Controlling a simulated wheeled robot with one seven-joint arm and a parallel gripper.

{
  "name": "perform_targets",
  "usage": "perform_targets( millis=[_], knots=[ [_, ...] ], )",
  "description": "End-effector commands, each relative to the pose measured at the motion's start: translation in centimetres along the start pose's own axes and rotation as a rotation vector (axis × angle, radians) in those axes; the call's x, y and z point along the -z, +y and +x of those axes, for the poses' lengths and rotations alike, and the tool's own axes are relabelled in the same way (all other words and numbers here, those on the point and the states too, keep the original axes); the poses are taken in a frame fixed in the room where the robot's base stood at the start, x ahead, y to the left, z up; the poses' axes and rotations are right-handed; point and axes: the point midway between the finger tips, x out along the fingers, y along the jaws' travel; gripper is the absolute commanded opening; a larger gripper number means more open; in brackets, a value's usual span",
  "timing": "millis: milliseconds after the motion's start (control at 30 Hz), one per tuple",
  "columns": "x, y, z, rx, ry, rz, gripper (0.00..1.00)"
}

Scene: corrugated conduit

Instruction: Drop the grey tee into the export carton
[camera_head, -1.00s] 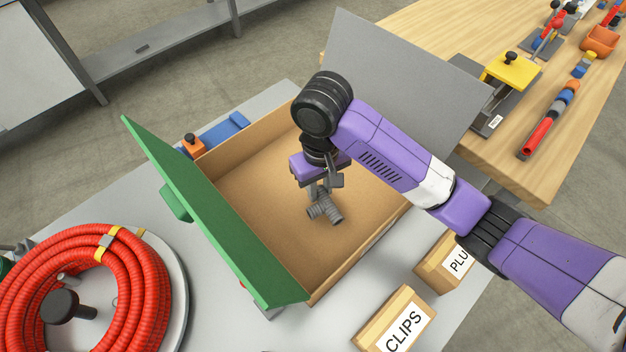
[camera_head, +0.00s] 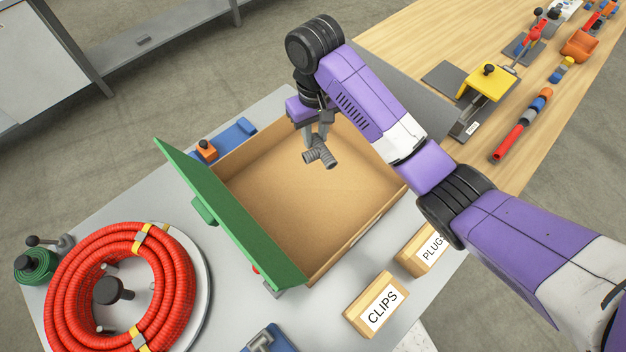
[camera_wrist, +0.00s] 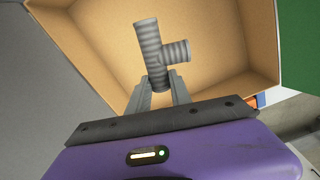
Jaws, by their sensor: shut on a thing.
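The grey tee (camera_head: 320,153) is a ribbed corrugated fitting with a side branch. My gripper (camera_head: 319,142) is shut on it and holds it above the open carton. In the wrist view the tee (camera_wrist: 152,55) sits at the tips of my gripper's fingers (camera_wrist: 158,82), its branch pointing right. The export carton (camera_head: 300,215) is a brown cardboard box, open at the top, its inside bare where it shows. A green panel (camera_head: 225,215) stands along its left side. A grey panel is partly hidden behind my arm on its far right side. The tee appears apart from the carton's floor and walls.
A red conduit coil (camera_head: 75,265) lies on the grey table at left. Boxes marked CLIPS (camera_head: 375,303) and PLUGS (camera_head: 425,250) stand in front of the carton. The wooden bench (camera_head: 440,50) at upper right holds a yellow-topped tool (camera_head: 487,82) and several fittings.

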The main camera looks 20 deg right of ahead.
Motion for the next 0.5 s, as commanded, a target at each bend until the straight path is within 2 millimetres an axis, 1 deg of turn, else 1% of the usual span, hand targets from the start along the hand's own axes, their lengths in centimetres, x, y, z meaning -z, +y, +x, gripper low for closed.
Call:
perform_targets(
  millis=[167, 500],
  knots=[
    [0.0, 0.0, 1.2, 0.0, 0.001, -0.003, 0.0],
    [0.0, 0.0, 4.8, 0.0, 0.002, -0.001, 0.0]
  ],
)
